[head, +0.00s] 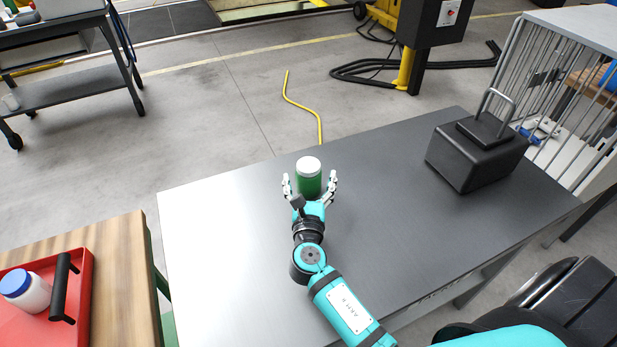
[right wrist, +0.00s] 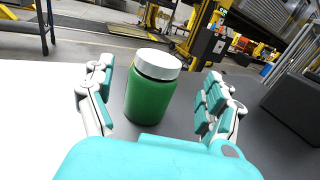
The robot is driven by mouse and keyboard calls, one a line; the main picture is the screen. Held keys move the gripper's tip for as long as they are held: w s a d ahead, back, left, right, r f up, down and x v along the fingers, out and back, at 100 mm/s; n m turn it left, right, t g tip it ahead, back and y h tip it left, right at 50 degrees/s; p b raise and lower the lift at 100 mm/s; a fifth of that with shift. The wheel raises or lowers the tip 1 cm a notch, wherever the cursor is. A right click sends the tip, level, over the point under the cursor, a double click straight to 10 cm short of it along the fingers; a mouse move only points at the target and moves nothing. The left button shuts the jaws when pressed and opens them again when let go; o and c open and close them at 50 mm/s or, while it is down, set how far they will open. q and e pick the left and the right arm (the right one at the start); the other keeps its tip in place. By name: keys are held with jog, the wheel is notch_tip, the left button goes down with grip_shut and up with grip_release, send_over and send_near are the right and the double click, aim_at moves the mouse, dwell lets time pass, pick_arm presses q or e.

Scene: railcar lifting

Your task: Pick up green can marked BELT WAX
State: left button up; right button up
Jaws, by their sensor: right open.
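A green can (head: 309,178) with a white lid stands upright on the grey metal table (head: 220,225). No marking on it is readable. My right gripper (head: 310,186) is open, with one finger on each side of the can. In the right wrist view the can (right wrist: 152,90) stands between the spread fingers of the gripper (right wrist: 155,97), with gaps visible on both sides. My left gripper is not in view.
A black box with a handle (head: 477,153) stands at the table's right. A red tray (head: 82,300) with a blue-lidded white jar (head: 27,291) is on a wooden bench at the left. A wire cage (head: 545,75) is beyond the table's right end. The table around the can is clear.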

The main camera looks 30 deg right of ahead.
jog(key=x, duration=0.5)
jog(key=shift+w+a+r+p, duration=0.1)
jog(key=shift+r+p, duration=0.1)
jog(key=shift+p, duration=0.2)
jog(key=c, duration=1.4)
jog(key=shift+c, duration=1)
jog(key=shift+r, duration=0.15)
